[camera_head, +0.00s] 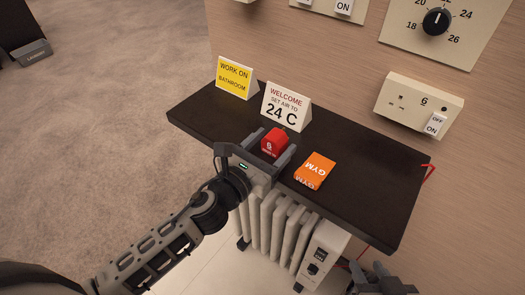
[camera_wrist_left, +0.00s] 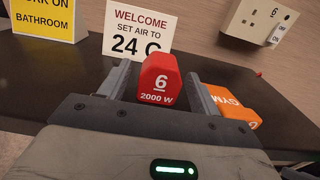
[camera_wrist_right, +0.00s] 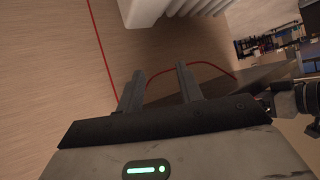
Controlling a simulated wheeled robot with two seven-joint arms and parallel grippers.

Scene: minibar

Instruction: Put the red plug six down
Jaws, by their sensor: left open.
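The red plug six (camera_head: 274,142) stands on the dark shelf (camera_head: 360,172). It also shows in the left wrist view (camera_wrist_left: 160,84), with "6" and "2000 W" on its face. My left gripper (camera_head: 278,152) is open, with its fingers on either side of the plug and a gap visible beside it. Whether the plug touches the shelf is hidden by the gripper. My right gripper (camera_wrist_right: 160,82) is open and empty, low beside the shelf. It shows partly at the bottom right of the head view (camera_head: 378,280).
An orange GYM box (camera_head: 315,170) lies right of the plug. A "24 C" sign (camera_head: 286,106) and a yellow bathroom sign (camera_head: 235,77) stand behind. Socket 6 (camera_head: 418,105) is on the wall. A white heater (camera_head: 290,228) stands below the shelf.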

